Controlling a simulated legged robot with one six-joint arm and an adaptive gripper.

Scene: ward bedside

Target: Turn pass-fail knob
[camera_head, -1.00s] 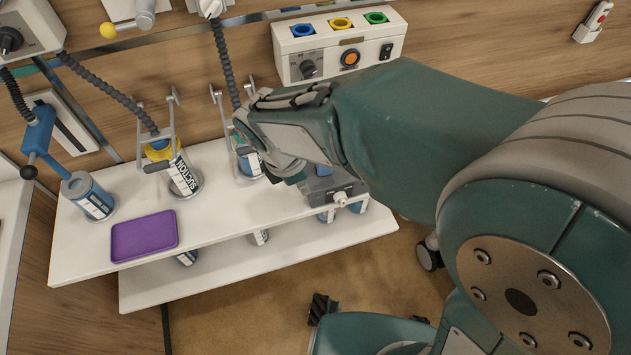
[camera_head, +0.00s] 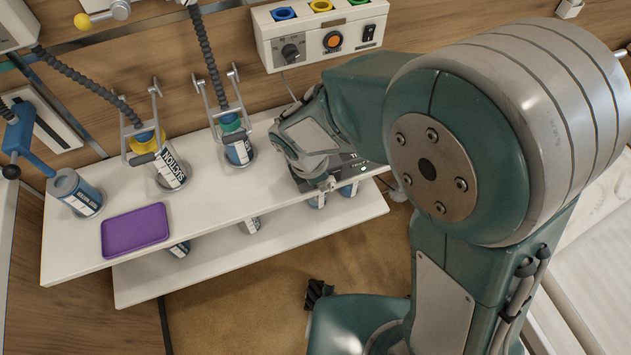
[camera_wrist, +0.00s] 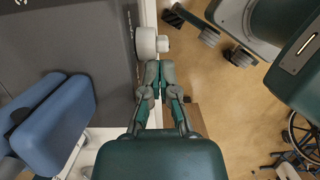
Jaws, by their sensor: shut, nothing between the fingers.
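A pale round knob (camera_wrist: 146,42) sticks out from the side of a dark grey box (camera_wrist: 85,35) in the wrist view. Any marking on the knob is too small to read. My gripper (camera_wrist: 159,68) is shut and empty, with its fingertips just below the knob in the picture; whether they touch it I cannot tell. In the head view the grey box (camera_head: 347,166) stands at the right end of the white shelf, partly hidden behind my wrist and gripper.
A wall panel (camera_head: 270,43) with a dial and coloured sockets is above the shelf (camera_head: 215,195). Suction canisters (camera_head: 171,172) and a purple tray (camera_head: 135,230) are on the shelf. A blue object (camera_wrist: 65,120) is left of my gripper. Floor (camera_wrist: 190,75) shows at right.

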